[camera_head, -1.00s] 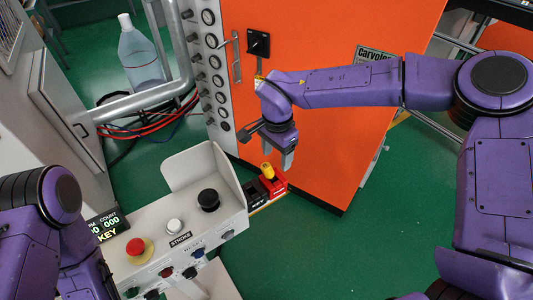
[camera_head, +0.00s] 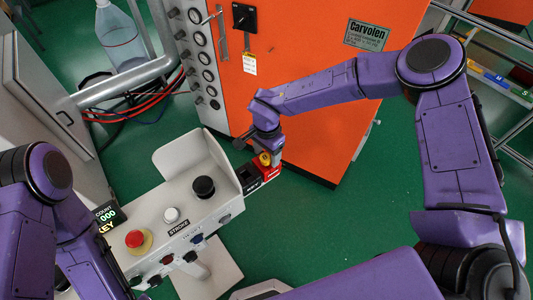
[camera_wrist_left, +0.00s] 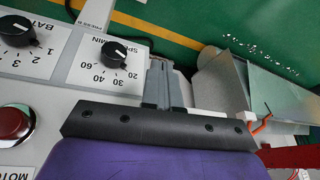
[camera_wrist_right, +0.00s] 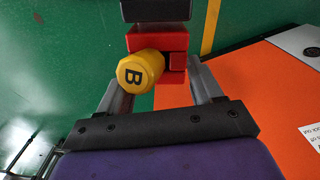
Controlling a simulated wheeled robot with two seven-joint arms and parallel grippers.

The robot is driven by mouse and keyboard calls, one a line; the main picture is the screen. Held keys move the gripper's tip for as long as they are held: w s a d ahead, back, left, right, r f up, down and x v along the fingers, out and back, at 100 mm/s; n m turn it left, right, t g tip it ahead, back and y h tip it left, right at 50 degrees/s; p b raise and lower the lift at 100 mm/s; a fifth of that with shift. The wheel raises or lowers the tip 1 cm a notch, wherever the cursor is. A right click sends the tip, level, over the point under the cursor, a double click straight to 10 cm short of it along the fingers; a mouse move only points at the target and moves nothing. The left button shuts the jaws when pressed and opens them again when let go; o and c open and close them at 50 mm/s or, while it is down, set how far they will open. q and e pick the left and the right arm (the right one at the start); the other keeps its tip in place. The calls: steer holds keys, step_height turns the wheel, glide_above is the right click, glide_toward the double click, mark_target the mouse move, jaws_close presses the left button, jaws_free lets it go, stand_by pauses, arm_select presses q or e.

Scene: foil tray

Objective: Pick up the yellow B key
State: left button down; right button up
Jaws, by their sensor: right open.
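The yellow B key (camera_wrist_right: 138,73) is a short cylinder with a black B on its end. It sits at the red holder (camera_wrist_right: 160,42), which is beside a black block (camera_wrist_right: 155,10). In the head view the yellow key (camera_head: 265,158) shows at the end of the grey control box. My right gripper (camera_wrist_right: 160,90) is open, with one finger on each side of the key and the holder's near part; the left finger is close to the key. In the head view my right gripper (camera_head: 271,150) is right over the key. My left gripper (camera_wrist_left: 164,75) is by a panel with dials; its finger gap is unclear.
The grey control box (camera_head: 175,195) carries a red button (camera_head: 135,238), a white button (camera_head: 170,214) and a black knob (camera_head: 203,187). The orange cabinet (camera_head: 310,95) stands close behind my right gripper. Green floor (camera_head: 310,215) is open on the right.

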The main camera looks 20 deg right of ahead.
steer(key=shift+s+r, duration=0.15)
steer(key=shift+c, duration=0.8)
steer(key=shift+s+a+r, duration=0.1)
steer(key=shift+s, duration=0.05)
steer(key=c, duration=0.9)
arm_select(q)
steer(key=shift+s, duration=0.2)
